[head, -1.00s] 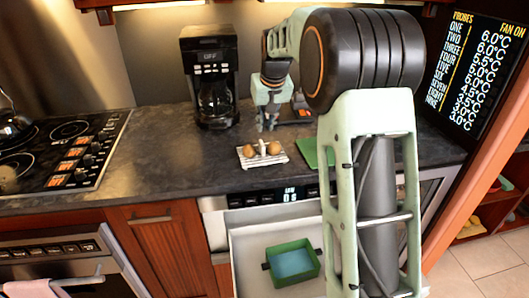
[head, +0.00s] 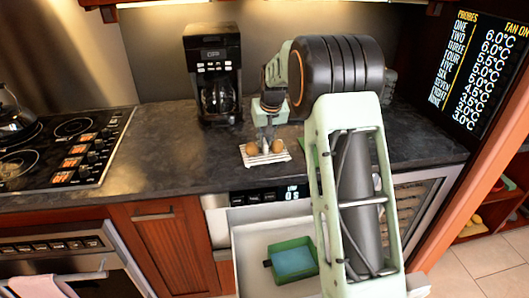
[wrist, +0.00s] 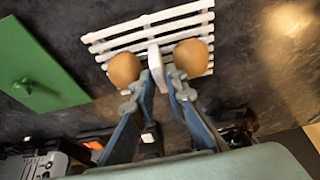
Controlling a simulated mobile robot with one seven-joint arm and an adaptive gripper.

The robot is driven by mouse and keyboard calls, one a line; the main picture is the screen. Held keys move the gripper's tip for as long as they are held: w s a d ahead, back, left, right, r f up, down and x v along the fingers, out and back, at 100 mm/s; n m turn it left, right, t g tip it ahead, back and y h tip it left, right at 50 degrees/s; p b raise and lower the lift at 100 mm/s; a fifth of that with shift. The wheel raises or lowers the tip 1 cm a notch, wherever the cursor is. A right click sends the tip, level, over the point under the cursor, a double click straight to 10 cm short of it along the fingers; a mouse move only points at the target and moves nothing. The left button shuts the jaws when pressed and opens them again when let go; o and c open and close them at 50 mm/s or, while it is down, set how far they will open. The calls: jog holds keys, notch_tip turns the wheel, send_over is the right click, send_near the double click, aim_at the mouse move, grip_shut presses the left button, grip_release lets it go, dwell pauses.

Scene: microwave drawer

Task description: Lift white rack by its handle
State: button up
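The white rack (head: 250,160) lies on the dark counter in front of the coffee maker, with slats and an upright white handle at its middle. In the wrist view the rack (wrist: 110,38) holds two brown egg-like objects (wrist: 124,69), one on each side of the handle (wrist: 155,62). My gripper (head: 266,148) points down over the rack. In the wrist view its fingertips (wrist: 159,82) stand on both sides of the handle, with a small gap around it. The rack appears to rest on the counter.
A green board (wrist: 40,65) lies beside the rack. The coffee maker (head: 214,75) stands behind, and a stove (head: 70,150) is at the left. Below the counter an open drawer (head: 250,240) holds a green box (head: 292,262).

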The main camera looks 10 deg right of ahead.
grip_shut()
jog(key=shift+r, duration=0.1)
